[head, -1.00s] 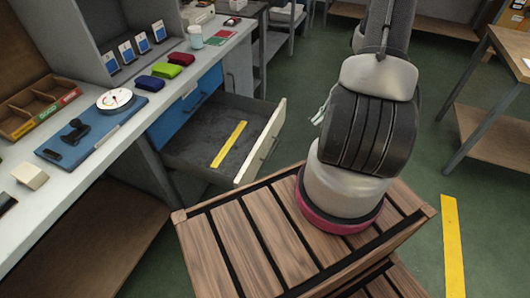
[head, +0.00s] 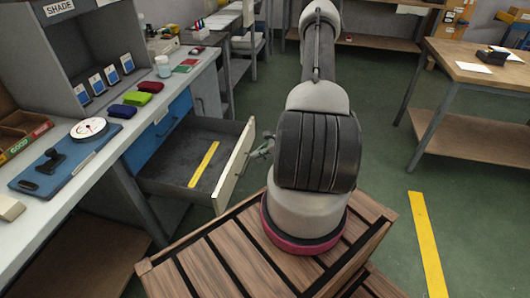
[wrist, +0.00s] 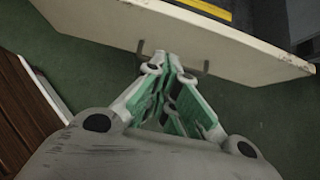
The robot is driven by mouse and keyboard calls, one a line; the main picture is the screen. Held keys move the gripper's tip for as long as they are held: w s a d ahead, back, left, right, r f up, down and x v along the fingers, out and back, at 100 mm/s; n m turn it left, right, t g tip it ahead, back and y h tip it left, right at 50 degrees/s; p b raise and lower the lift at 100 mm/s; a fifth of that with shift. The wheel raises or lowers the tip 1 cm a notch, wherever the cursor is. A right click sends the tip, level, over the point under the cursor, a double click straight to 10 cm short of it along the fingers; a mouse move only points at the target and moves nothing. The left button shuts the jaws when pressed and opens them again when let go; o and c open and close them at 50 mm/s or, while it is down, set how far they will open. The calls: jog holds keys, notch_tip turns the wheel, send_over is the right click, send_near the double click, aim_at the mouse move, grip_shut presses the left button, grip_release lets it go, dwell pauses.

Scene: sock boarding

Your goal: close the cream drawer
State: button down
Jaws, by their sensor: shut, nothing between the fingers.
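The cream drawer (head: 236,165) stands pulled out of the bench, and a yellow strip (head: 204,164) lies inside it. Its cream front also fills the top of the wrist view (wrist: 180,45), with a dark bar handle (wrist: 141,48) on its outer face. My gripper (head: 267,147) is shut and empty, just outside the drawer front. In the wrist view its fingertips (wrist: 168,60) are close to the handle, between its ends. I cannot tell whether they touch it.
A blue drawer front (head: 160,133) is shut beside the open drawer. The bench top (head: 112,159) holds a blue board, a dial and folded coloured cloths. A wooden table (head: 470,66) stands at the right. Green floor lies open between.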

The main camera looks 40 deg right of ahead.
aim_at(237, 162)
jog(key=shift+w+a+f, duration=0.4)
jog(key=shift+w+a, duration=0.25)
jog(key=shift+w, duration=0.2)
jog(key=shift+w+a+f, duration=0.4)
jog(key=shift+w+a, duration=0.25)
jog(key=shift+w, duration=0.2)
jog(key=shift+w+a+f, duration=0.4)
jog(key=shift+w+a, duration=0.25)
jog(key=shift+w, duration=0.2)
